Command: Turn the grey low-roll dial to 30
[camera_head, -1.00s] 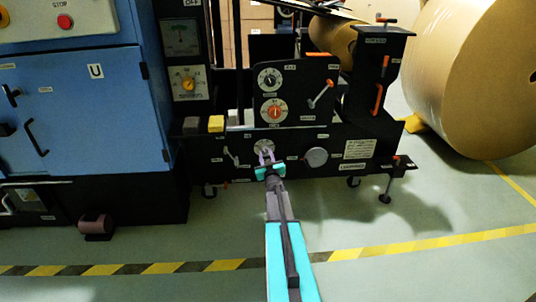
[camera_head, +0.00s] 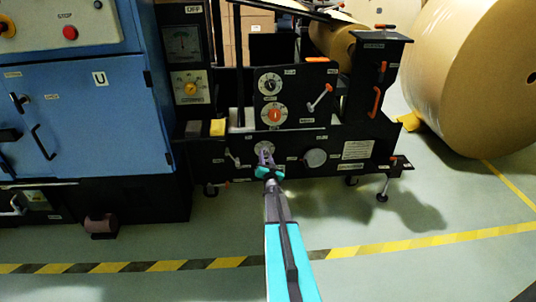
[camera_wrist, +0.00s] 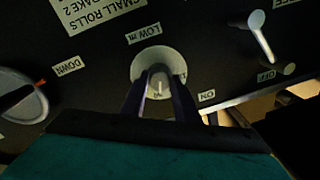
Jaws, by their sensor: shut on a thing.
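The grey low-roll dial (camera_wrist: 155,62) sits on the black front panel beneath a label reading "LOW m" in the wrist view. It has a round pale face and a raised part in its middle. In the head view the dial (camera_head: 263,148) is partly covered by my gripper (camera_head: 266,158). My gripper's two dark fingers (camera_wrist: 159,92) reach up to the dial and are shut on its raised middle part. Its scale numbers and setting cannot be read; the fingers cover the lower part of the face.
A lever (camera_wrist: 262,38) with ON and OFF labels stands right of the dial in the wrist view. A round grey knob (camera_head: 315,158) is to the right in the head view. Two more dials, black (camera_head: 270,84) and orange (camera_head: 274,115), sit above. Open floor lies in front.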

